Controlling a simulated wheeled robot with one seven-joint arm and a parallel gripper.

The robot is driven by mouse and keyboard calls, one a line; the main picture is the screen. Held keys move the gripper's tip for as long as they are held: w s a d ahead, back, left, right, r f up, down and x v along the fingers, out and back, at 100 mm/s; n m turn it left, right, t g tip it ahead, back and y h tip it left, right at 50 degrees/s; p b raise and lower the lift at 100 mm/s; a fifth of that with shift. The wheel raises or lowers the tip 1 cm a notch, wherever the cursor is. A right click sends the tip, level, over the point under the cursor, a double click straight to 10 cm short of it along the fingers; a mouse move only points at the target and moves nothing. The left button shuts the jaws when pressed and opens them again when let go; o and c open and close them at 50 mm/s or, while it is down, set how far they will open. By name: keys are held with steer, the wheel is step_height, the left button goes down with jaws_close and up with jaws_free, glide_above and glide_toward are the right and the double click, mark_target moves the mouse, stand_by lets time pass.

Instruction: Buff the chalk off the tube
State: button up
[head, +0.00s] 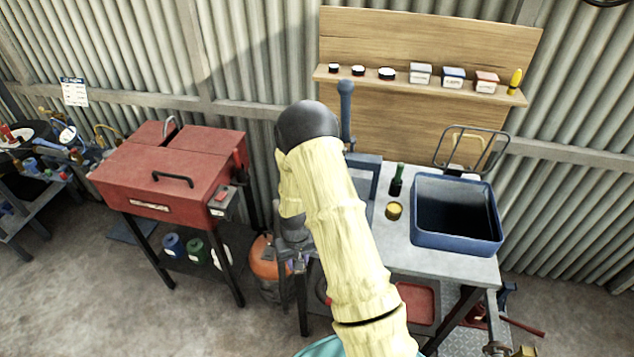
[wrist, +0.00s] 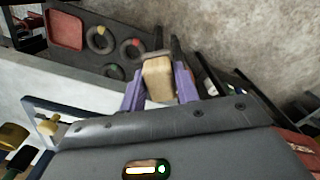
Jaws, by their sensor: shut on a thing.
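My gripper (wrist: 158,85) shows in the wrist view with its two purple fingers shut on a tan block (wrist: 158,80). The block sits between the fingertips, beside the edge of the pale grey bench (wrist: 60,88). A blue-grey fixture with an upright round-topped post (head: 346,105) stands on the bench, partly behind my arm.
A blue tub (head: 455,243) stands at the bench's right, with a yellow tin (head: 394,211) and green bottle (head: 397,180) to its left. A red tray (head: 416,300) is below. A red cabinet (head: 165,180) stands left. Small boxes line a wall shelf (head: 400,83).

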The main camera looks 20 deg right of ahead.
steer(key=shift+w, duration=0.3)
steer(key=shift+s+r, duration=0.1)
steer(key=shift+s, duration=0.05)
